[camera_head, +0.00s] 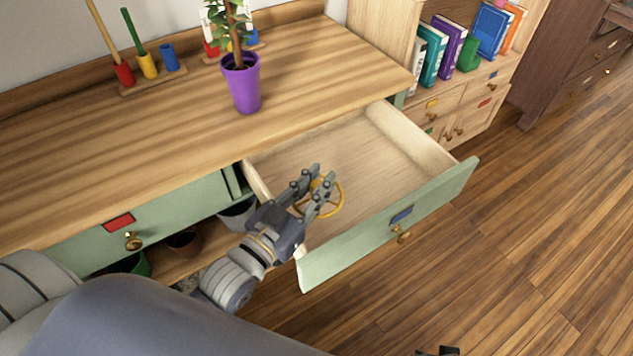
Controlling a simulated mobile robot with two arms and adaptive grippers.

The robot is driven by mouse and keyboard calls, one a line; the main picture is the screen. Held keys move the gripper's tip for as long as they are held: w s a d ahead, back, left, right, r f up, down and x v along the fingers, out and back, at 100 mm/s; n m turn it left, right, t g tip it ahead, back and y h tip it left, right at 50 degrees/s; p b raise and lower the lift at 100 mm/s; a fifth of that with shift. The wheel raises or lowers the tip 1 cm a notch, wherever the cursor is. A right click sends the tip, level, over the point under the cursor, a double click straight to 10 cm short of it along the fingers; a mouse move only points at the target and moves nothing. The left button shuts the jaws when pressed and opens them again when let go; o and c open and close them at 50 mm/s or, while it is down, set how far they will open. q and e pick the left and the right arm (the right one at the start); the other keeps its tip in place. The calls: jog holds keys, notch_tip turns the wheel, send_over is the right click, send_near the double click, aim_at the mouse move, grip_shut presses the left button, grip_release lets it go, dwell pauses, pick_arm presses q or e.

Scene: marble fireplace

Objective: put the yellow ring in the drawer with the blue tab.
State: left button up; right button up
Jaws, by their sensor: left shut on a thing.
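The yellow ring (341,201) is a thin hoop held in my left gripper (323,178). The gripper is shut on it, and its fingers cover part of the hoop. Gripper and ring are over the inside of the pulled-out green drawer (440,202). I cannot tell whether the ring touches the drawer's floor. The drawer's front carries a blue tab (401,215) and a brass knob. The part of the drawer floor that shows is bare wood. A small dark piece at the bottom edge seems to be my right gripper (438,351), mostly out of the picture.
A shut green drawer with a red tab (118,222) is at the left. A purple pot with a plant (241,84) and a peg stand (150,80) stand on the wooden top. Pots sit on the shelf below. The floor at the right is clear.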

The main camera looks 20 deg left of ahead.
pick_arm(q)
jog(key=shift+s+f, duration=0.1)
jog(key=shift+f, duration=0.55)
pick_arm(e)
jog(key=shift+w+r, duration=0.1)
jog(key=shift+r, duration=0.2)
pick_arm(q)
jog(key=o, duration=0.8)
jog(key=shift+f, duration=0.15)
jog(key=shift+r, duration=0.2)
jog(key=r+v, duration=0.1)
jog(key=v, duration=1)
jog(key=shift+s+r+p, duration=0.2)
jog(key=shift+s+p, duration=0.1)
jog(key=shift+s, duration=0.1)
pick_arm(e)
jog(key=shift+s+f, duration=0.15)
jog(key=shift+f, duration=0.45)
jog(key=shift+s+f, duration=0.15)
jog(key=shift+f, duration=0.45)
pick_arm(q)
jog(key=shift+a, duration=0.2)
